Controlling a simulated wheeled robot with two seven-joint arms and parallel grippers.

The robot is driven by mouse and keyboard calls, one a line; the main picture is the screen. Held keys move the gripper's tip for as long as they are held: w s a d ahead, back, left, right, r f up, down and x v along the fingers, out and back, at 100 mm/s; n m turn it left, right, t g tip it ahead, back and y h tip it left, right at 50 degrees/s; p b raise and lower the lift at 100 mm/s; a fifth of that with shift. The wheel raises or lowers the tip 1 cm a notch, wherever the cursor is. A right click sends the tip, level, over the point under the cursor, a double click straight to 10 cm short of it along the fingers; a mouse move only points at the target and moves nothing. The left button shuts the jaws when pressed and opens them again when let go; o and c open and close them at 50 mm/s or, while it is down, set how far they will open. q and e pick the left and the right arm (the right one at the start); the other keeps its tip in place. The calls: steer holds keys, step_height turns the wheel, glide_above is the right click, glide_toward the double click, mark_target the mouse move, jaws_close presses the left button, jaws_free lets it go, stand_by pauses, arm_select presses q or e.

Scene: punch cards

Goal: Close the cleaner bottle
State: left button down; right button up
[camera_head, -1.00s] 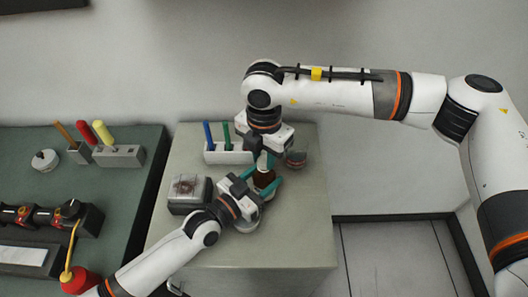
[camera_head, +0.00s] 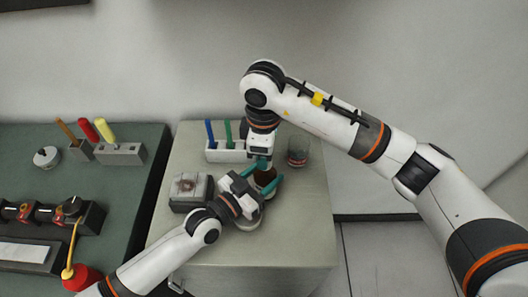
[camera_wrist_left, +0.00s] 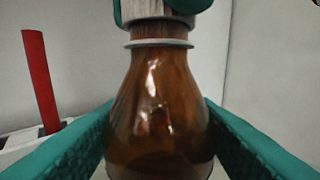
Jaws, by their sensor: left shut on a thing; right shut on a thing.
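The brown cleaner bottle (camera_head: 266,178) stands upright on the light cabinet top. It fills the middle of the left wrist view (camera_wrist_left: 158,105). My left gripper (camera_head: 268,186) is shut around its body, with a teal finger on each side. My right gripper (camera_head: 260,163) comes down from above, its teal fingertips shut on a pale ribbed cap (camera_wrist_left: 158,30) at the bottle's mouth. The cap is over the neck, just above a pale neck ring. Its top is hidden by the right fingers, and I cannot tell how tight it is.
A white holder (camera_head: 226,156) with blue and green sticks stands behind; a red stick (camera_wrist_left: 40,80) shows in the left wrist view. A glass jar (camera_head: 298,151) stands right of my right gripper, a grey box (camera_head: 190,192) to the left. The cabinet's front right is clear.

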steer(key=shift+d+m, duration=0.1)
steer(key=shift+m, duration=0.2)
steer(key=o, duration=0.9)
steer(key=shift+d, duration=0.1)
steer(key=shift+c, duration=0.2)
